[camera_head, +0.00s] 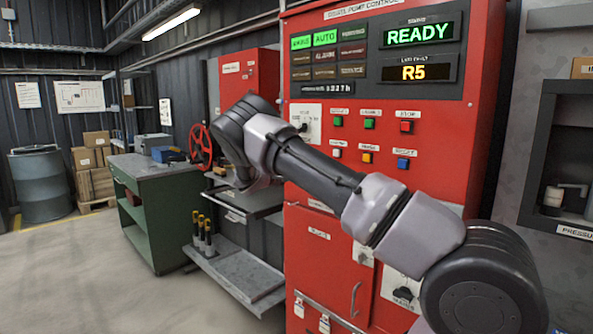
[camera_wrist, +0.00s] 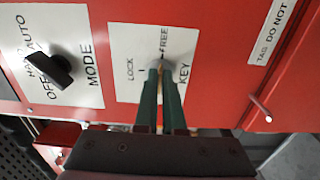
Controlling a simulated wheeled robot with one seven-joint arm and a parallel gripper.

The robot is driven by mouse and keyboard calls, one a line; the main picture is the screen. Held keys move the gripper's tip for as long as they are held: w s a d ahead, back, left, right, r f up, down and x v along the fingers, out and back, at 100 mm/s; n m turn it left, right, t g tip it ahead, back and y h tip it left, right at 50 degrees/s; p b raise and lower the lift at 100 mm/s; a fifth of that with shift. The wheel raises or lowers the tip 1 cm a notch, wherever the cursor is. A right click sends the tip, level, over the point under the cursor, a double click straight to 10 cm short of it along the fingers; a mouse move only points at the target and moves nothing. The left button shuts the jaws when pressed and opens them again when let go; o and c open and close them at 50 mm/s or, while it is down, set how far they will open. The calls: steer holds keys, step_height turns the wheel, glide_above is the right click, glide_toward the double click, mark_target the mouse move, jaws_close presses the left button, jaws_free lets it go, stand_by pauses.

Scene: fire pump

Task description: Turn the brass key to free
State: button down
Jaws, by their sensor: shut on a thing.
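In the wrist view, a white key plate (camera_wrist: 125,45) on the red panel carries the words LOCK, FREE and KEY. My gripper (camera_wrist: 161,74) is in front of this plate, its two greenish fingers close together at the key position. The fingers are shut on the brass key (camera_wrist: 160,63), of which only a small brownish sliver shows between the tips. The key's exact angle is hard to tell; a dark mark lies towards FREE. In the head view my arm reaches across the red cabinet, and my gripper and the key are hidden.
A MODE plate with a black knob (camera_wrist: 60,68) is beside the key plate. A small pale rod (camera_wrist: 261,108) sticks out at the right. The red pump cabinet (camera_head: 300,245) has lit READY and R5 displays. A green workbench (camera_head: 155,215) and a red handwheel (camera_head: 200,146) stand left.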

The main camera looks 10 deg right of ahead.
steer(key=shift+f, duration=0.1)
steer(key=c, duration=1)
jaws_free()
steer(key=v, duration=1.1)
